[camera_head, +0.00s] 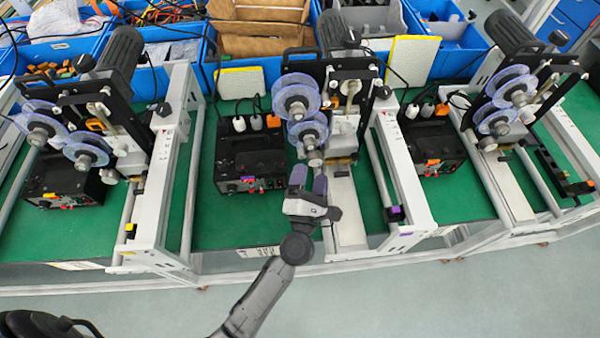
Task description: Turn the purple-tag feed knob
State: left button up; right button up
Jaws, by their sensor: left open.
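A purple tag (248,179) sits on the front of the middle black control box (250,155), beside small dark knobs; I cannot tell which is the feed knob. A second purple mark (396,212) sits on a small black block on the rail right of the middle machine. My left gripper (309,180) is open, with its two fingers pointing away from me. It is right of the middle box, in front of the middle machine's lower spool, and appears empty. Contact with anything cannot be told. My right gripper is out of view.
Similar machines stand left and right, with a yellow tag (130,229) and an orange tag (589,182). Blue bins (70,55) line the back. Green mat (220,228) is bare before the middle box.

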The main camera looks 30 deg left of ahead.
pick_arm(q)
jog(key=b, duration=0.4)
send_near(314, 164)
jog(key=shift+w+a+r+n, duration=0.1)
jog(key=shift+w+r+n, duration=0.1)
jog(key=shift+w, duration=0.2)
jog(key=shift+w+a+r+n, duration=0.1)
jog(key=shift+w+a+r, duration=0.1)
jog(key=shift+w, duration=0.15)
jog(key=shift+w+f, duration=0.2)
jog(key=shift+f, duration=0.1)
jog(key=x, duration=0.5)
jog(key=shift+w+r, duration=0.25)
jog(key=shift+r, duration=0.1)
jog(key=shift+x, duration=0.8)
jog(key=shift+s+a, duration=0.1)
jog(key=shift+c, duration=0.4)
